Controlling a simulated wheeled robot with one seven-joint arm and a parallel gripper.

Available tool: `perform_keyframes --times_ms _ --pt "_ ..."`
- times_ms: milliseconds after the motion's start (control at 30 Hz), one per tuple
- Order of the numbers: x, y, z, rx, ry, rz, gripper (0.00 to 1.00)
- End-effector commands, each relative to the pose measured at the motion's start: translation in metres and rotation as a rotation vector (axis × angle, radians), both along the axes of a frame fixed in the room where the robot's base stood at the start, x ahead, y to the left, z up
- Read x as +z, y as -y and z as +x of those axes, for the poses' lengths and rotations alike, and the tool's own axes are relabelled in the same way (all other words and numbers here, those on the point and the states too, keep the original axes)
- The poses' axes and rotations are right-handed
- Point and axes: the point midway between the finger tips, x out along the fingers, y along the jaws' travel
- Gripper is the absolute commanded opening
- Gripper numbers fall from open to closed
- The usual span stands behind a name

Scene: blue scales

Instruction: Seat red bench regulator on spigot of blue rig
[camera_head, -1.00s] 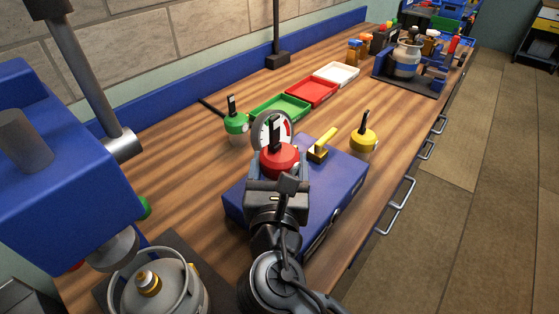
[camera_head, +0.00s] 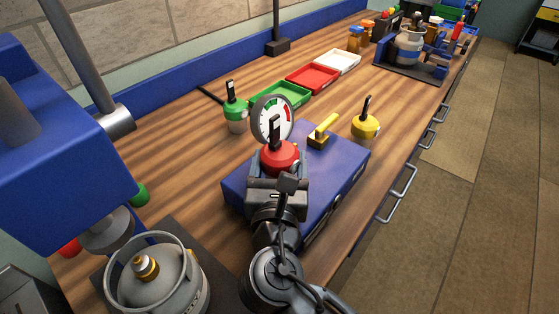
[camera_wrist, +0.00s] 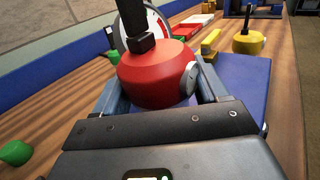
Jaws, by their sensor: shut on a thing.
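The red bench regulator (camera_head: 280,157), with a black upright handle, is held between the jaws of my gripper (camera_head: 278,170). The wrist view also shows the red regulator (camera_wrist: 155,75) between the jaws, with a pale round knob on its right side. It is above or at the blue box; contact cannot be told. A white dial gauge (camera_head: 272,118) shows just behind it; I cannot tell whether they are joined. At lower left, a grey cylinder (camera_head: 165,285) with a brass spigot (camera_head: 145,267) stands below the blue rig head (camera_head: 60,165).
The blue box (camera_head: 335,185) has a yellow-handled part (camera_head: 322,130) on top. Green (camera_head: 235,112) and yellow (camera_head: 365,125) regulators stand on either side. Green, red and white trays (camera_head: 313,78) lie behind. Another blue rig with a cylinder (camera_head: 409,48) stands far back.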

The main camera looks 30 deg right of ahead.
Motion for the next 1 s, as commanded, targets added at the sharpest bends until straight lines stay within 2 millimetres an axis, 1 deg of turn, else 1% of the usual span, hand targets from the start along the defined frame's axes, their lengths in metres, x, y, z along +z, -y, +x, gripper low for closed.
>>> perform_keyframes --times_ms 167,200,467,767,867,1000 --pt "0.001 0.000 0.000 0.000 0.002 0.000 0.28" --pt "0.001 0.000 0.000 0.000 0.002 0.000 0.75" --pt "0.001 0.000 0.000 0.000 0.001 0.000 1.00" --pt "-0.001 -0.003 -0.003 0.002 -0.001 0.001 1.00" --pt "-0.001 -0.009 -0.012 0.002 0.000 0.000 1.00" --pt "-0.002 -0.023 -0.030 0.004 0.000 0.000 1.00"
